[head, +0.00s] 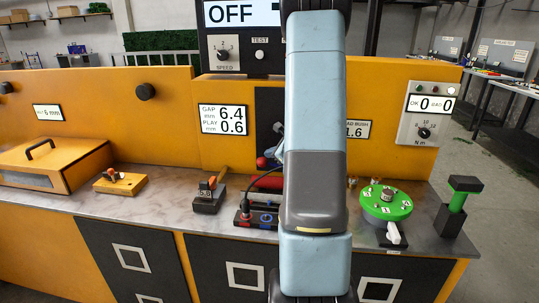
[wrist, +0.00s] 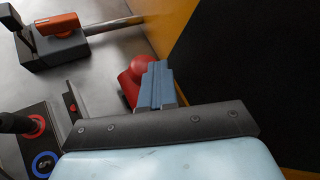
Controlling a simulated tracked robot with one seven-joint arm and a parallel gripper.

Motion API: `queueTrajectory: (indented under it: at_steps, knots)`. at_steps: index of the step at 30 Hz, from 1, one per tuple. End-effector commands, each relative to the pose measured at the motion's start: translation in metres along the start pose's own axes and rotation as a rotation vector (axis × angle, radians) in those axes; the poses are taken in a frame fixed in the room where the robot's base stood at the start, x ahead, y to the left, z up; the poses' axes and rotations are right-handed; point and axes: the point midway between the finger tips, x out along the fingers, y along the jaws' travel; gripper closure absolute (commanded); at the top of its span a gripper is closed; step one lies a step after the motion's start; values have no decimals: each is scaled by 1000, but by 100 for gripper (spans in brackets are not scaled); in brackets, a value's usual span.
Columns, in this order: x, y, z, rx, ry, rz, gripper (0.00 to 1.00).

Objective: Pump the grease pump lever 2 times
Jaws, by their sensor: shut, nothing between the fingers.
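My gripper (wrist: 156,72) shows in the wrist view with its blue-grey fingers together and empty. A red rounded part (wrist: 134,78) lies right beside the fingers, partly hidden by them; I cannot tell whether they touch. In the head view a red knob (head: 262,163) and a red body (head: 268,182) show at the recess, partly behind my arm. They may belong to the grease pump, but its lever cannot be made out clearly. My arm hides the gripper's fingertips in the head view.
A dark block with an orange part (head: 208,194) stands left of the red parts. A black control box (head: 256,217) with a cable stands in front. The bench between the yellow block (head: 120,183) and dark block is clear.

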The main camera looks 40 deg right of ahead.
Motion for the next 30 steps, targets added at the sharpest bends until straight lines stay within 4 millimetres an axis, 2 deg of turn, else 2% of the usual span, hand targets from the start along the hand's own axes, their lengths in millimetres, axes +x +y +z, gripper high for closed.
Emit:
queueTrajectory:
  at_steps: [30]
  knots:
    - [6,5,-4,0,-1,1,100]
